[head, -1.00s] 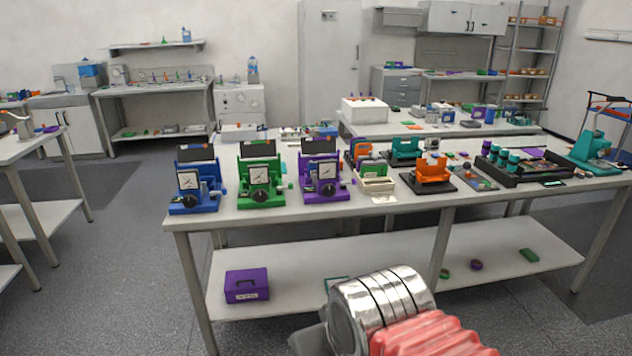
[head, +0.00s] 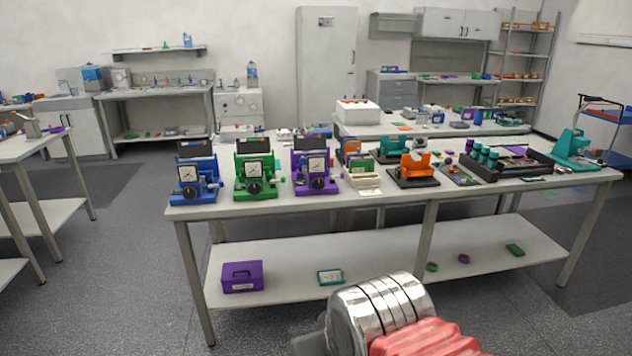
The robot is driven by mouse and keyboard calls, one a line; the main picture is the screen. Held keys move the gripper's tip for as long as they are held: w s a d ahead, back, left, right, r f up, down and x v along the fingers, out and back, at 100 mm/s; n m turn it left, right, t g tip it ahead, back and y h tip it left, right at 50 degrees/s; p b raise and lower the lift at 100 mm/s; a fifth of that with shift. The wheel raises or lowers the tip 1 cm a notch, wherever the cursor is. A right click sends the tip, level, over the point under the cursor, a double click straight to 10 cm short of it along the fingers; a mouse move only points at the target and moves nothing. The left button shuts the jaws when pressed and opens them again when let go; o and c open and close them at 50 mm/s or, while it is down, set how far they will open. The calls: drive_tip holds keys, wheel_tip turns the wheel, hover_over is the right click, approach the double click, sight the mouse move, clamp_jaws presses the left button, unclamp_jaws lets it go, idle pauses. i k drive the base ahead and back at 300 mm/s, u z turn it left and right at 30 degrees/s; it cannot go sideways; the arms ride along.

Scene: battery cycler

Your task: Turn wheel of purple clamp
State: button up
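The purple clamp (head: 314,172) stands upright on the near table, to the right of a green clamp and a blue one. It has a white dial on its face and a dark round wheel (head: 317,184) below the dial. A part of my own arm, silver rings and a red ribbed section, shows at the bottom centre, well in front of the table and apart from the clamp. My gripper's fingers are not visible in this view.
The near table (head: 400,198) also holds a blue clamp (head: 196,180), a green clamp (head: 255,175), an orange device (head: 415,168) on a dark base, and a black tray. A purple box (head: 242,276) sits on the lower shelf. The floor before the table is clear.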

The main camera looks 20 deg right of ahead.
sight(318, 183)
drive_tip(key=k, duration=1)
drive_tip(key=z, duration=0.45)
drive_tip(key=i, duration=1)
drive_tip(key=u, duration=0.05)
